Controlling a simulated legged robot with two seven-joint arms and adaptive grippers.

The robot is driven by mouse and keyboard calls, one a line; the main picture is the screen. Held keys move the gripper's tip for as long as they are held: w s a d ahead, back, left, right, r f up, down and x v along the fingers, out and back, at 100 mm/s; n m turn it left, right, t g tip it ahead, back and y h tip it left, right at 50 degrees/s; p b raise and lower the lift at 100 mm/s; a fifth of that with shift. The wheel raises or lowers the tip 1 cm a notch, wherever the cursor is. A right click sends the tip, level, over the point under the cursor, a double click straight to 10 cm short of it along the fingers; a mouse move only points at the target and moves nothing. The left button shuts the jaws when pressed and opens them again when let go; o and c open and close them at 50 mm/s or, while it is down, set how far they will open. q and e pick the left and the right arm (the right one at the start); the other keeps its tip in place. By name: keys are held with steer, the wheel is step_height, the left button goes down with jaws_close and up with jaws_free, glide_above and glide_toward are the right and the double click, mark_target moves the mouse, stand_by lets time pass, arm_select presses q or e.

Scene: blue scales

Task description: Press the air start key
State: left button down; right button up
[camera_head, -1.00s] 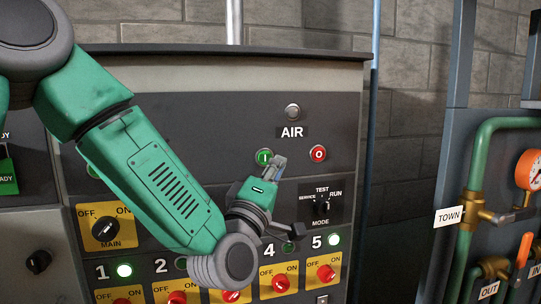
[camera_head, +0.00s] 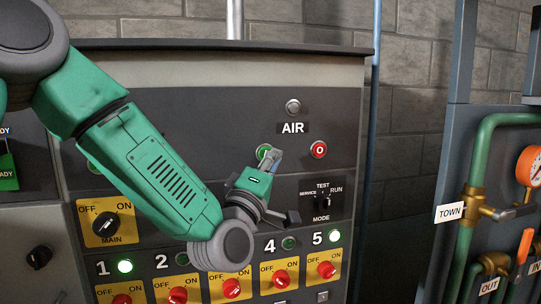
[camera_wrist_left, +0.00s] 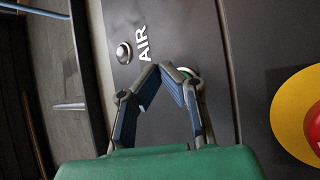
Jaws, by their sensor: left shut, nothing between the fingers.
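The green air start key (camera_head: 262,151) sits below and left of the AIR label on the dark panel. My left gripper (camera_head: 276,156) is shut and empty, its tips just right of the key and partly covering it. In the left wrist view, the fingertips (camera_wrist_left: 161,70) meet in front of the panel, and part of the key (camera_wrist_left: 187,72) shows behind one finger. I cannot tell whether the tips touch the key. The right gripper is not in view.
A red O key (camera_head: 318,149) lies to the right of the green one. The AIR lamp (camera_head: 293,106) above looks grey and unlit. A MODE selector (camera_head: 322,202) is below right, and several red rotary switches (camera_head: 281,278) line the bottom.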

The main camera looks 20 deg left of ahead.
arm_select(q)
steer(key=shift+a, duration=0.75)
steer(key=shift+d, duration=0.35)
steer(key=shift+w+d, duration=0.15)
steer(key=shift+w, duration=0.15)
steer(key=shift+a, duration=0.4)
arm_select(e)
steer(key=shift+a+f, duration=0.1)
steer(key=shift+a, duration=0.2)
arm_select(q)
steer(key=shift+a, duration=0.2)
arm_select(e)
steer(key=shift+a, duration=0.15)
arm_select(q)
steer(key=shift+w+d, duration=0.2)
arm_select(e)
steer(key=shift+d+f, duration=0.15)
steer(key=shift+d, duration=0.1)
